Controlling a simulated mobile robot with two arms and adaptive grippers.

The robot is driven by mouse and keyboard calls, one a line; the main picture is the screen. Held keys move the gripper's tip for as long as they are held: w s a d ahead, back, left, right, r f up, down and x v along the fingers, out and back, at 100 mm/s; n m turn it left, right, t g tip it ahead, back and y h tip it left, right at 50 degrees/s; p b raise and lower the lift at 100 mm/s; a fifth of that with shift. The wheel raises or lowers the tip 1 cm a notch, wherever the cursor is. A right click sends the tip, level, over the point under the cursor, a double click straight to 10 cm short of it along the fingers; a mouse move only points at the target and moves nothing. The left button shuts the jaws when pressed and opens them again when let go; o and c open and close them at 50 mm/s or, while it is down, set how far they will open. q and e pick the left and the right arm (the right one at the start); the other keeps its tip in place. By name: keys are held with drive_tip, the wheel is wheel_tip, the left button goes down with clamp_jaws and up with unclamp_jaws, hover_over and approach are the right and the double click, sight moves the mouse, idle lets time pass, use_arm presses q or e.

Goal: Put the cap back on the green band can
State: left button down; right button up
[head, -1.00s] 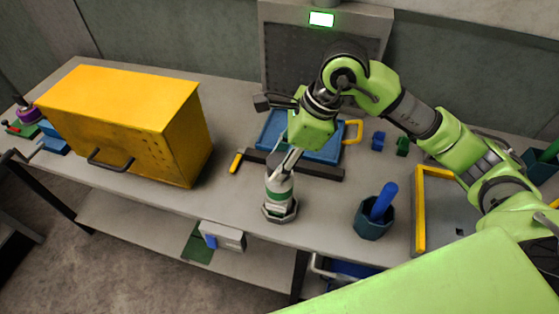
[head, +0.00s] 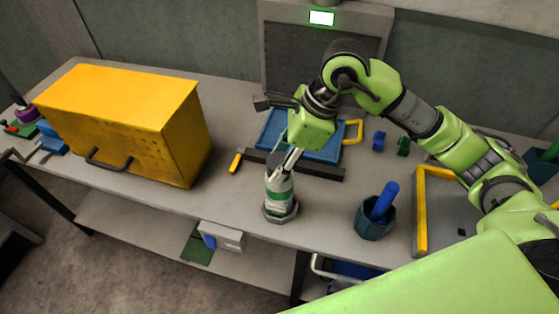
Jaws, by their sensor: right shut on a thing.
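The green band can (head: 279,197) is white with a green band and stands upright in a grey holder (head: 281,213) near the table's front edge. My right gripper (head: 287,162) points down from above, directly over the can's top. Its fingers are shut on a grey cap (head: 275,167), which is at the top of the can. The fingers partly cover the cap, and I cannot tell whether it is fully seated. My left gripper is not in view.
A yellow box (head: 128,115) stands on the left. A blue tray (head: 320,152) and a dark bar (head: 318,170) lie behind the can. A dark cup (head: 374,222) with a blue stick stands to the right. The table between box and can is clear.

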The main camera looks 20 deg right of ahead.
drive_tip(key=shift+b, duration=0.35)
idle(0.4)
idle(0.3)
drive_tip(key=o, duration=0.8)
drive_tip(key=shift+o, duration=0.2)
drive_tip(key=o, duration=0.5)
drive_tip(key=shift+c, duration=0.2)
drive_tip(key=shift+r, duration=0.1)
drive_tip(key=shift+r+p, duration=1.85)
drive_tip(key=shift+r, duration=1.6)
